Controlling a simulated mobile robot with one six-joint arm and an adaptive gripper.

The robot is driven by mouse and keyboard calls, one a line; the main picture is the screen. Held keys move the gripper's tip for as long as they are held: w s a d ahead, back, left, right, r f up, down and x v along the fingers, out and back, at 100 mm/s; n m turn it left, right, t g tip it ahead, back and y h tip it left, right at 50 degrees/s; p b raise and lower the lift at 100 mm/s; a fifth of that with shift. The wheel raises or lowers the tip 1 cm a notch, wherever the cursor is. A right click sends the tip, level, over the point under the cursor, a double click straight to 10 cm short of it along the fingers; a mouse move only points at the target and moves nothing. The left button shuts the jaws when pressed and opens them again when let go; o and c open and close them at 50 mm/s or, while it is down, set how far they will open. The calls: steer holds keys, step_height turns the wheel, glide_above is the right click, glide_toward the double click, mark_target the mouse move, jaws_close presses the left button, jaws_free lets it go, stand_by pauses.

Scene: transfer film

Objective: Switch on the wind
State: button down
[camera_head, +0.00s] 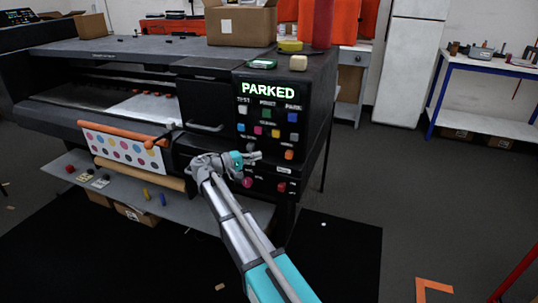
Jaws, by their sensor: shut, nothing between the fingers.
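The control panel (262,96) is the dark front face at the right end of a large printer (120,52). Its lit display (260,91) reads PARKED. Below are several small coloured buttons in rows, including a white one (243,109), a green one (266,113), a blue one (292,117) and an orange one (289,155). Most labels are too small to read, so I cannot tell which control is the wind. My gripper (258,155) is shut and empty, in front of the panel's lower part, and covers some of it. I cannot tell if it touches the panel.
A printed sheet with coloured dots (124,149) hangs at the printer's front under an orange bar (123,133). A cardboard box (240,24) and small items stand on top. A blue-framed workbench (480,64) is at the right. The floor right of the printer is mostly clear.

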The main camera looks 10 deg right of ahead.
steer(key=v, duration=0.5)
steer(key=shift+a, duration=0.3)
steer(key=s+d+f+m+g+y, duration=0.1)
steer(key=s+d+f+g+y, duration=0.3)
steer(key=s+d+f+y, duration=0.9)
steer(key=s+f+m+y, duration=0.2)
steer(key=s+f+y, duration=0.3)
steer(key=s, duration=0.8)
step_height(320, 180, up, 21)
steer(key=p, duration=2.1)
steer(key=shift+w+f+g+h, duration=0.15)
steer(key=shift+w+g+h, duration=0.15)
steer(key=shift+w, duration=0.15)
